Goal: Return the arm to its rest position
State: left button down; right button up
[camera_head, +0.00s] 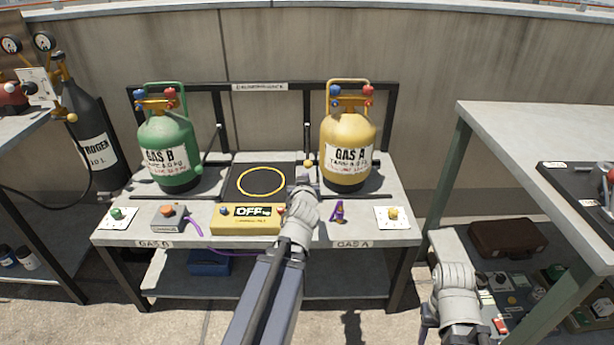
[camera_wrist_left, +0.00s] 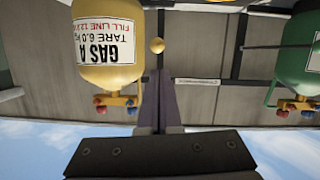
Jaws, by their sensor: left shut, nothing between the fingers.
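My left arm reaches up from the bottom middle of the head view over the front of the bench (camera_head: 345,262). Its gripper (camera_head: 304,184) is above the bench top, between the ring on the dark plate and the yellow GAS A cylinder (camera_head: 348,135). In the left wrist view its fingers (camera_wrist_left: 159,88) are together and empty. A small yellow ball knob (camera_wrist_left: 157,45) shows just beyond the fingertips, apart from them in the picture. The GAS A cylinder (camera_wrist_left: 105,58) is beside them. Part of my right arm (camera_head: 455,285) shows at lower right; its gripper cannot be made out.
The green GAS B cylinder (camera_head: 168,143) stands at the bench's left. A yellow OFF display box (camera_head: 245,222), a grey button box (camera_head: 170,217) and a purple item (camera_head: 338,212) line the front. A second table (camera_head: 545,130) stands at right, a nitrogen cylinder (camera_head: 92,135) at left.

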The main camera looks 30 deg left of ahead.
pick_arm(q)
jog(key=shift+s+d, duration=0.2)
jog(key=shift+s, duration=0.15)
pick_arm(e)
jog(key=shift+s+d, duration=0.2)
jog(key=shift+s, duration=0.05)
pick_arm(q)
jog(key=s+d+f+m+g+h, duration=0.25)
jog(key=d+f, duration=0.35)
jog(key=d, duration=0.4)
jog(key=s+d+f+m+g+h, duration=0.2)
jog(key=s+d+f+g, duration=0.15)
jog(key=d+f, duration=0.4)
jog(key=s+d+f+m+g+h, duration=0.15)
jog(key=s+d+m+g, duration=0.5)
jog(key=s+d, duration=0.75)
notch_tip(320, 180, up, 31)
jog(key=d+p, duration=0.1)
jog(key=p, duration=3.1)
jog(key=shift+w+d+r+g, duration=0.15)
jog(key=shift+d+r+g, duration=0.1)
jog(key=shift+g, duration=0.1)
pick_arm(e)
notch_tip(320, 180, up, 32)
